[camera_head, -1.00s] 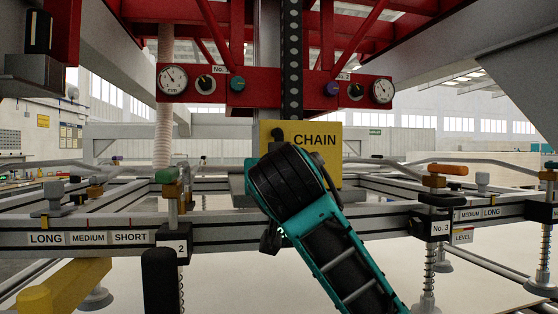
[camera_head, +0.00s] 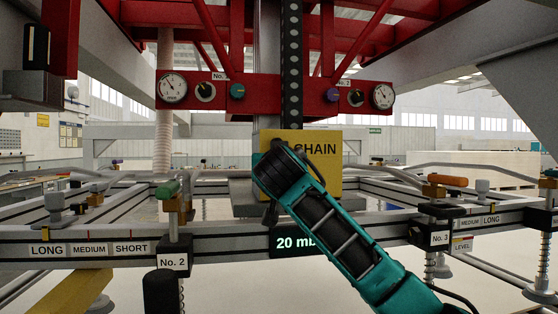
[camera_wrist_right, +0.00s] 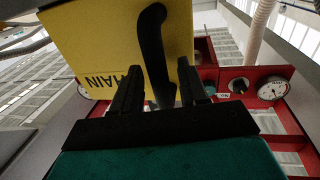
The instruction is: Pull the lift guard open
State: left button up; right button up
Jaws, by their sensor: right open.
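The lift guard is a yellow cover (camera_head: 327,172) marked CHAIN, below the red beam in the head view. My right wrist hides its left part. In the right wrist view the yellow face (camera_wrist_right: 85,45) fills the upper left, with a black curved handle (camera_wrist_right: 154,45) on it. My right gripper (camera_wrist_right: 160,65) is open, and its two black fingers stand on either side of the handle's lower part. I cannot tell whether they touch it. In the head view these fingers are hidden behind the teal wrist. My left gripper is not in view.
A red beam (camera_head: 290,92) with gauges and knobs spans above the guard. A grey frame rail (camera_head: 215,232) runs across below it. A post labelled No. 2 (camera_head: 173,262) stands left and one labelled No. 3 (camera_head: 439,238) right. A black chain (camera_head: 292,75) hangs above the cover.

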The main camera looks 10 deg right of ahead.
jog(key=shift+w+d, duration=0.1)
jog(key=shift+w, duration=0.3)
grip_shut()
dwell(0.4)
